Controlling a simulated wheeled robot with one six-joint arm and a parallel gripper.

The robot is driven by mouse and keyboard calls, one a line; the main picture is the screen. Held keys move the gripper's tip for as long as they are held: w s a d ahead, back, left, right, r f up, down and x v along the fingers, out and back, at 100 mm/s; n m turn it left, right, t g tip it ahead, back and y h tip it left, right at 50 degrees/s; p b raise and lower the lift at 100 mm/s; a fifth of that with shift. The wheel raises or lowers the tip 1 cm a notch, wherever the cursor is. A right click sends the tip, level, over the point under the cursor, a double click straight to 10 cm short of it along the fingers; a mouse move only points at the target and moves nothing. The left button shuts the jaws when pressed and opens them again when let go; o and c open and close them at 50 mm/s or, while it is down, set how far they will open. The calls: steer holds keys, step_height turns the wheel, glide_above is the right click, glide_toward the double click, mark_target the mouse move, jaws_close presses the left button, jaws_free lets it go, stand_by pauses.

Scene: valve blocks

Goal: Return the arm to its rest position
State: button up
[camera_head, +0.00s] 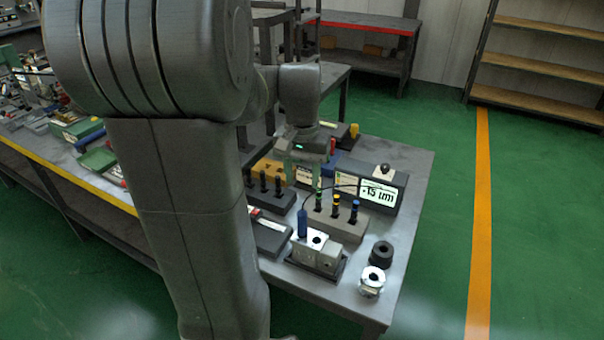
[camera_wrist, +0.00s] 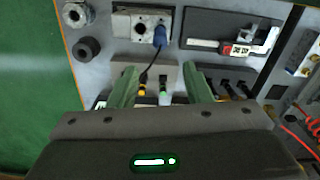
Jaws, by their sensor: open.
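My gripper (camera_head: 304,158) is open above the grey workbench (camera_head: 412,190), reaching out past my arm. In the wrist view its two green fingers (camera_wrist: 163,86) stand apart, with nothing held between them. Below the gap is a grey stand (camera_wrist: 160,72) with yellow- and green-topped pins. The stand (camera_head: 345,229) also shows in the head view, just in front of the gripper. My arm covers much of the left of the head view.
A metal valve block (camera_head: 317,251), a black ring (camera_head: 382,254) and a silver ring (camera_head: 372,281) sit near the bench front. A gauge display (camera_head: 378,193) stands right of the gripper. A caliper (camera_wrist: 222,47) lies in a dark tray. Green floor right is clear.

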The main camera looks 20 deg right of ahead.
mark_target(302, 213)
stand_by(0.4)
step_height(302, 213, down, 13)
steer(key=shift+r, duration=0.1)
steer(key=shift+f+b, duration=0.3)
steer(key=shift+b, duration=0.1)
steer(key=shift+r, duration=0.35)
